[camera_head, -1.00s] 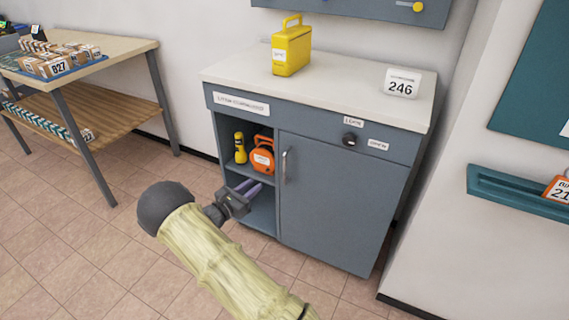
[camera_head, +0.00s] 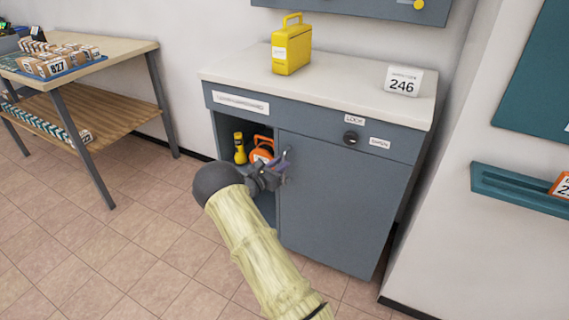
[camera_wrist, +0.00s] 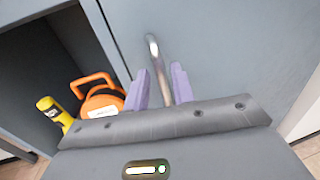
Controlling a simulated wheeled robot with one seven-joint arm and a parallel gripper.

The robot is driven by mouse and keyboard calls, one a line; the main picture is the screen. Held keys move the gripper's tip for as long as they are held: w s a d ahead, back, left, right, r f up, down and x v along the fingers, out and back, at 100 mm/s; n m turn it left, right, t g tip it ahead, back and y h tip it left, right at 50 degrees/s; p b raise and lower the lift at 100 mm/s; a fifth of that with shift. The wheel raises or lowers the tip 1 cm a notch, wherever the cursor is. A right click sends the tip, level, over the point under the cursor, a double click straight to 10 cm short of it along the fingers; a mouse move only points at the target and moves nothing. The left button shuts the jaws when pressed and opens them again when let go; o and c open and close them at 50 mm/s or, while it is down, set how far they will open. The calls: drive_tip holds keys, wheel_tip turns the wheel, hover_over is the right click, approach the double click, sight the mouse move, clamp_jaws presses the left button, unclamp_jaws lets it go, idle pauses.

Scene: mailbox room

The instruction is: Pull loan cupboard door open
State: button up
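The loan cupboard is a grey-blue cabinet with a white top (camera_head: 345,82). Its door (camera_head: 335,200) is closed on the right side, with a vertical metal handle (camera_wrist: 155,58) near the door's left edge. My gripper (camera_head: 282,160) is at the handle. In the wrist view, its two purple fingers (camera_wrist: 160,82) stand apart, one on each side of the handle, with gaps showing. A dark knob (camera_head: 350,138) sits above the door between labels that seem to read LOCK and OPEN. In the head view, my gripper partly hides the handle.
The open shelf left of the door holds a yellow torch (camera_head: 240,148) and an orange round item (camera_wrist: 102,100). A yellow case (camera_head: 291,50) and a 246 sign (camera_head: 403,82) stand on top. A wooden table (camera_head: 120,50) is at left. Floor before the cupboard is clear.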

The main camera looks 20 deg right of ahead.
drive_tip(key=shift+x, duration=1.4)
clamp_jaws()
